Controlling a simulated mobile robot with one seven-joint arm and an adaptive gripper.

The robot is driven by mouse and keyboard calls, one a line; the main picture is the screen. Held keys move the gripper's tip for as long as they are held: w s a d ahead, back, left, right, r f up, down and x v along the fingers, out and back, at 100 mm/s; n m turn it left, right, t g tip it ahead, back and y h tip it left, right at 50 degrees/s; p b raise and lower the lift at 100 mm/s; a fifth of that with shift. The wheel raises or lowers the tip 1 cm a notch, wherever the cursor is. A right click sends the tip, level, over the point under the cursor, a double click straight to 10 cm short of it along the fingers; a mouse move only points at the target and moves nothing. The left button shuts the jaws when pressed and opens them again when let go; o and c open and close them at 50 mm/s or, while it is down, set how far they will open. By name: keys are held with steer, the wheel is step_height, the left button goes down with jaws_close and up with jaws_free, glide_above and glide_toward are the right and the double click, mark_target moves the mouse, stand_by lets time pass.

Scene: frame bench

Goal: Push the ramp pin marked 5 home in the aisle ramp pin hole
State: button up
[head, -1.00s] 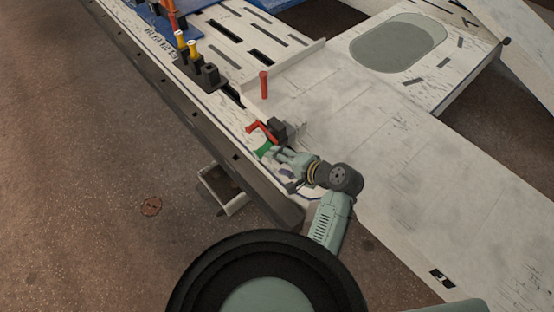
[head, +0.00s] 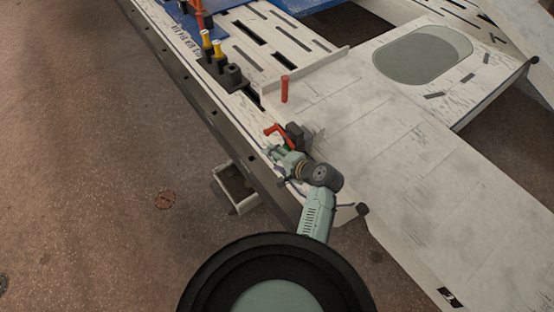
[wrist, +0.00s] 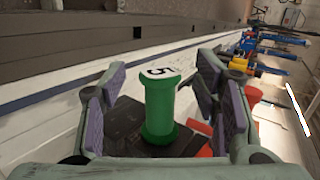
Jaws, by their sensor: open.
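The green pin (wrist: 160,108) stands between my fingers in the wrist view, with a black 5 on its pale top. Its foot meets a dark block (wrist: 122,122); how deep it sits cannot be seen. My gripper (wrist: 163,88) is open, one finger on each side of the pin, with gaps visible. In the head view my gripper (head: 279,154) is low at the bench edge and hides most of the green pin (head: 289,146). A red lever-like part (head: 276,130) and a black block (head: 298,135) are just beyond it.
A red upright pin (head: 285,90) stands farther along the white bench (head: 370,130). A black holder (head: 232,78) with yellow-topped pins is at the upper left. An open tray (head: 238,190) hangs below the bench edge. Bare bench lies to the right.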

steer(key=shift+c, duration=0.5)
jaws_close()
